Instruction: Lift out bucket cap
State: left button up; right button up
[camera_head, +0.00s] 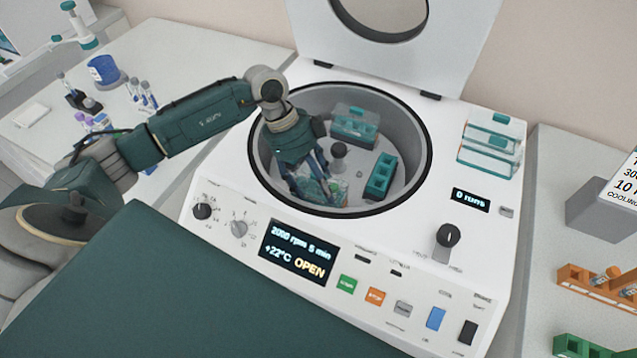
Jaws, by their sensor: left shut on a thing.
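The open centrifuge (330,230) has a round chamber with buckets around a dark central hub (338,150). My left gripper (318,178) reaches down into the chamber from the left. It is shut on a clear bucket cap (322,193) at the chamber's near side. The fingers and wrist partly hide this cap, and I cannot tell whether it is clear of its bucket. A second bucket with a clear cap and teal top (355,124) sits at the back of the chamber. An uncapped teal bucket (380,176) sits at the right. My right gripper is not in view.
The centrifuge lid (440,50) stands raised behind. Clear caps with teal tops (491,145) lie stacked on the housing's right. Tubes and a blue container (103,70) stand on the left table. An orange rack (590,284) and green rack (585,347) are at right.

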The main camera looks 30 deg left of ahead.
pick_arm(q)
jog(key=shift+r, duration=0.55)
notch_tip(320, 180, up, 19)
jog(key=b, duration=0.2)
jog(key=shift+b, duration=0.3)
notch_tip(320, 180, up, 5)
jog(key=p, duration=0.5)
send_over(316, 183)
jog(key=shift+f, duration=0.1)
